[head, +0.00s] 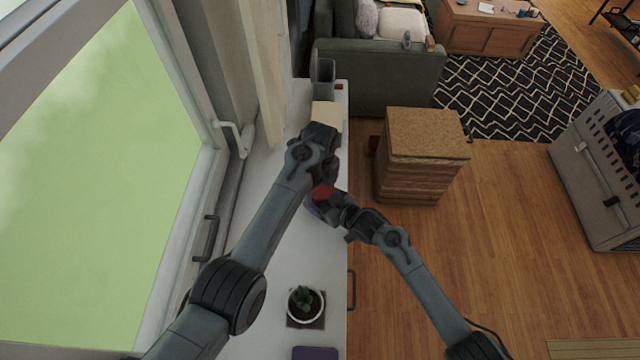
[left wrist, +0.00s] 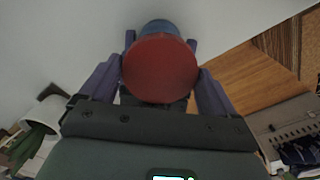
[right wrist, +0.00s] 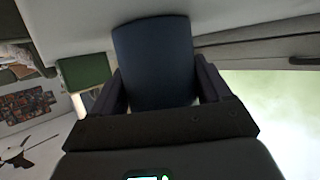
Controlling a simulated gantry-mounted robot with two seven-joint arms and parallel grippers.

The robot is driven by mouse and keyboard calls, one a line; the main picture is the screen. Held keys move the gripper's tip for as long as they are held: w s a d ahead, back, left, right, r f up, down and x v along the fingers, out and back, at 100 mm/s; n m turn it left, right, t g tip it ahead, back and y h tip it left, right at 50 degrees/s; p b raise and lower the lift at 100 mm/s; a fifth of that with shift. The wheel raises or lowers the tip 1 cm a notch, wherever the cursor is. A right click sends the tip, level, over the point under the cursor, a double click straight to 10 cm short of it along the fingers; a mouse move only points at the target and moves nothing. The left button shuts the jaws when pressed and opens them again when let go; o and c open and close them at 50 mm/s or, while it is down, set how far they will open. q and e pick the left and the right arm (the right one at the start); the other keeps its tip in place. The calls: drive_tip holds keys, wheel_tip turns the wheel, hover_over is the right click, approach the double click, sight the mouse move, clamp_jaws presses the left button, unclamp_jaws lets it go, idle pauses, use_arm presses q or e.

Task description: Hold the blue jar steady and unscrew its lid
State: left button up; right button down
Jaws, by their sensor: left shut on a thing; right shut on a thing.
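The blue jar (right wrist: 155,62) stands on the white counter near its right edge. In the right wrist view its blue body fills the space between the fingers of my right gripper (right wrist: 162,95), which is shut on it. The red lid (left wrist: 160,68) is on top of the jar, and a strip of the blue body (left wrist: 160,25) shows behind it. My left gripper (left wrist: 160,88) is shut on the red lid from above, one finger on each side. In the head view a bit of the lid (head: 322,191) shows between my two arms, and most of the jar is hidden.
The white counter (head: 290,255) runs beside the window. A potted plant (head: 305,305) and a purple item (head: 315,353) sit toward its near end. A beige box (head: 327,117) and a grey container (head: 322,80) stand at its far end.

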use_arm(q)
drive_tip(key=n, duration=0.6)
drive_tip(key=shift+n, duration=0.4)
drive_tip(key=o, duration=0.9)
drive_tip(key=shift+c, duration=0.2)
drive_tip(key=shift+r, duration=0.15)
